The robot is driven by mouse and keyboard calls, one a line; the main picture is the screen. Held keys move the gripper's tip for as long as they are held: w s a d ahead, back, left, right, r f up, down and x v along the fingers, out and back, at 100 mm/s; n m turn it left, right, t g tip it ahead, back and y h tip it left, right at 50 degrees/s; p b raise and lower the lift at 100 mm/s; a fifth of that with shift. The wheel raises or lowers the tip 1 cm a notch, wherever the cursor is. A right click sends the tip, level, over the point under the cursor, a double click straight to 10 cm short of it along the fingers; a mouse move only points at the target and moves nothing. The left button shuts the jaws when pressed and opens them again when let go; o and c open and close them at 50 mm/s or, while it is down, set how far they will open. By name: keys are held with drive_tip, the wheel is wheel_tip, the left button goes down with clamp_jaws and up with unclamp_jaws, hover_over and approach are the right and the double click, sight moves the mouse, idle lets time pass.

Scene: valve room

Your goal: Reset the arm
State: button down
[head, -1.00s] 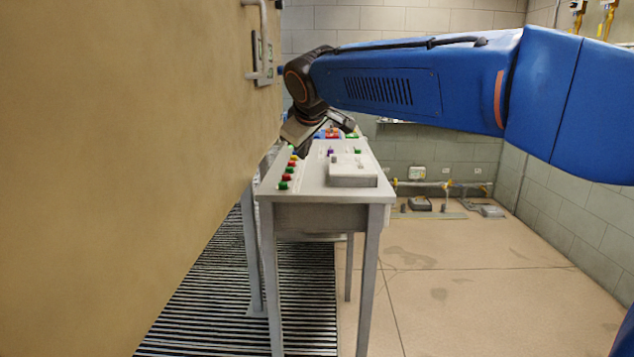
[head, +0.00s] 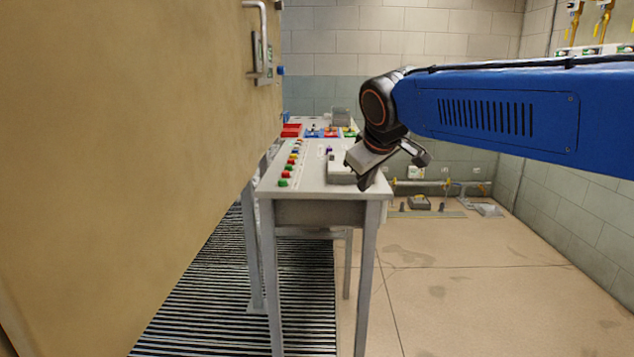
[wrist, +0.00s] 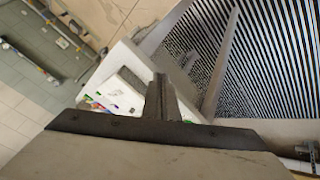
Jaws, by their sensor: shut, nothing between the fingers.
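My gripper (head: 366,181) hangs at the end of my blue arm in the head view, pointing down at the right side of the grey control table (head: 312,213). It is shut and empty. It covers part of the table's right edge and part of a grey box on the tabletop. In the wrist view the shut fingers (wrist: 161,97) show in the middle, with the pale tabletop beyond them. I cannot tell the exact gap between fingertips and table.
Several coloured buttons (head: 291,165) line the table's left side. A tan door (head: 130,150) with a handle (head: 264,40) fills the left. A striped floor grating (head: 240,300) lies below it. Pipes (head: 430,184) run along the back wall. The floor at right is clear.

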drive_tip(key=s+d+f+m+g, duration=0.1)
drive_tip(key=s+d+f+m, duration=0.1)
drive_tip(key=s+d+f, duration=0.4)
drive_tip(key=s+d+f+m+g, duration=0.15)
drive_tip(key=s+d+f, duration=0.25)
drive_tip(key=s+d, duration=0.4)
drive_tip(key=s+d+f+m, duration=0.2)
drive_tip(key=s+f, duration=0.4)
drive_tip(key=s, duration=0.2)
drive_tip(key=s+d+f+m, duration=0.2)
drive_tip(key=s+f, duration=0.5)
drive_tip(key=s, duration=0.1)
drive_tip(key=shift+h, duration=0.3)
